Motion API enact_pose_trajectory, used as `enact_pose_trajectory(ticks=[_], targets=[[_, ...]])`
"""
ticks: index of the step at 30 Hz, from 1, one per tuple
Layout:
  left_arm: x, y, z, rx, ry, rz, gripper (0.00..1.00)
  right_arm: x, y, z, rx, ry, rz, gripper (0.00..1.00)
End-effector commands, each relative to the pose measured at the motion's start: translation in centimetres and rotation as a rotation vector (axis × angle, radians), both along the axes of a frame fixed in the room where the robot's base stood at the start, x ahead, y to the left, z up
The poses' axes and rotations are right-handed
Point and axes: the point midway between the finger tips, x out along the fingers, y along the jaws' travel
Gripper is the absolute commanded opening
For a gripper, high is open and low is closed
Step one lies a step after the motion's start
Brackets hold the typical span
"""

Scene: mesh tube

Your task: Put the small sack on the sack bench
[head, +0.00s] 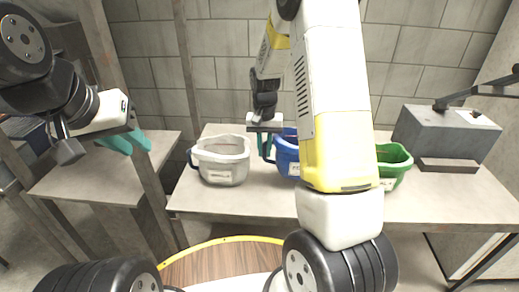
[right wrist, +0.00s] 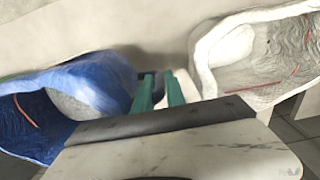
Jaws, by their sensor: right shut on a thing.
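No small sack can be clearly picked out in either view, and I cannot tell which bench is the sack bench. My right gripper (head: 264,143) is shut at the left side of the blue bucket (head: 287,156), on what looks like its handle. In the right wrist view the fingers of my right gripper (right wrist: 160,92) meet the near end of the blue bucket (right wrist: 95,82), and the exact grip is partly hidden. My left gripper (head: 126,142) is over the left bench (head: 75,183), its teal fingers apart and empty.
A white bucket (head: 221,163) stands close left of the blue one on the middle bench (head: 240,206). A green bucket (head: 394,163) stands to the right, partly behind my arm. A grey machine (head: 440,135) fills the right end. The front strip of the bench is clear.

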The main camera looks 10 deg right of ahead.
Motion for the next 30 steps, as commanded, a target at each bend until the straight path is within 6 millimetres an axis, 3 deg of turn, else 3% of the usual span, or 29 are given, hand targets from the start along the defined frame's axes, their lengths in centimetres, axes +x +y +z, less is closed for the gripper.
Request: enact_pose_trajectory(ticks=[12,23,24,27,30], targets=[[0.0,0.0,0.0,0.0,0.001,0.0,0.25,0.0,0.0,-4.3,-0.001,0.001,0.0,0.0],[0.0,0.0,0.0,0.0,0.001,0.0,0.25,0.0,0.0,-4.7,0.0,-0.001,0.0,0.0],[0.0,0.0,0.0,0.0,0.0,0.0,0.25,0.0,0.0,-4.8,0.0,0.0,0.0,0.2],[0.0,0.0,0.0,0.0,0.0,0.0,0.25,0.0,0.0,-4.8,0.0,-0.001,0.0,0.37],[0.0,0.0,0.0,0.0,0.0,0.0,0.25,0.0,0.0,-4.8,0.0,-0.001,0.0,0.37]])
